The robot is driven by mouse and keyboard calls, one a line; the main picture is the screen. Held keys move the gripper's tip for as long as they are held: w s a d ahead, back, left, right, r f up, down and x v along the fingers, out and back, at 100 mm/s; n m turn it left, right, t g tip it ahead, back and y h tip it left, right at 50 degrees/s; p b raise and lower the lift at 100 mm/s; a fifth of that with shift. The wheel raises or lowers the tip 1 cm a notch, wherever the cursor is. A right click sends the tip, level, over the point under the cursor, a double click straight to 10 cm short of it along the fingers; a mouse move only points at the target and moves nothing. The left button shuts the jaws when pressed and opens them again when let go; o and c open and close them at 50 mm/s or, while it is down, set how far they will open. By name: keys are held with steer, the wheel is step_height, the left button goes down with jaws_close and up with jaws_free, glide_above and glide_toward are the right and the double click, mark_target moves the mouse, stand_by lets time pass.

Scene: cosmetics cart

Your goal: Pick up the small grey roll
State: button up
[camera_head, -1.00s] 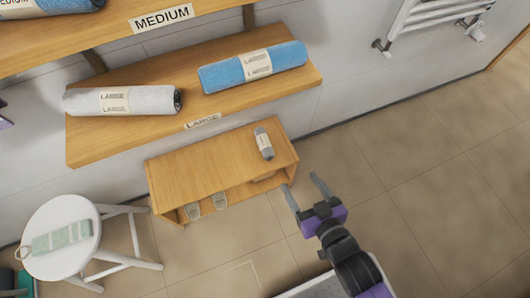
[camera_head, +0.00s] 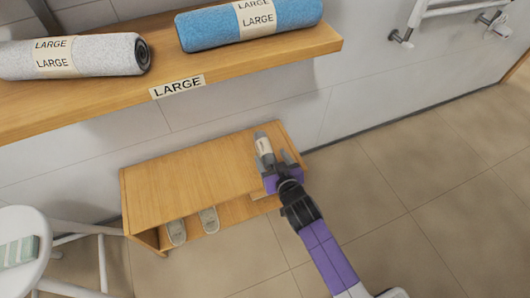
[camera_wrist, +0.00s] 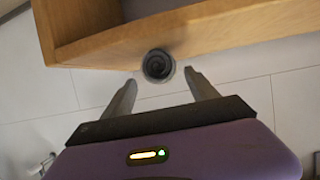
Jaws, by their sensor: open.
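The small grey roll (camera_head: 263,146) with a pale label band lies on the right end of the low wooden bench top. In the wrist view the roll (camera_wrist: 158,65) shows end-on as a dark spiral at the edge of the wood. My gripper (camera_head: 277,161) is open, with its fingers pointing at the roll's near end. In the wrist view the fingertips of my gripper (camera_wrist: 164,80) stand to the left and right of the roll's end. I cannot tell how far the fingers reach along it.
The low wooden bench (camera_head: 180,185) has slippers (camera_head: 209,220) on its lower shelf. Above it is a shelf marked LARGE (camera_head: 100,112) with a big grey roll (camera_head: 100,55) and a blue roll (camera_head: 235,25). A white stool (camera_head: 25,225) stands left. Floor on the right is clear.

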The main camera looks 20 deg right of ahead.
mark_target(265, 148)
steer(key=b+x, duration=0.1)
steer(key=x, duration=0.2)
steer(key=b+x, duration=0.2)
steer(key=x, duration=0.1)
steer(key=shift+w+a+r, duration=0.1)
steer(key=shift+w+a, duration=0.05)
steer(key=shift+w, duration=0.05)
jaws_close()
steer(key=shift+r, duration=0.1)
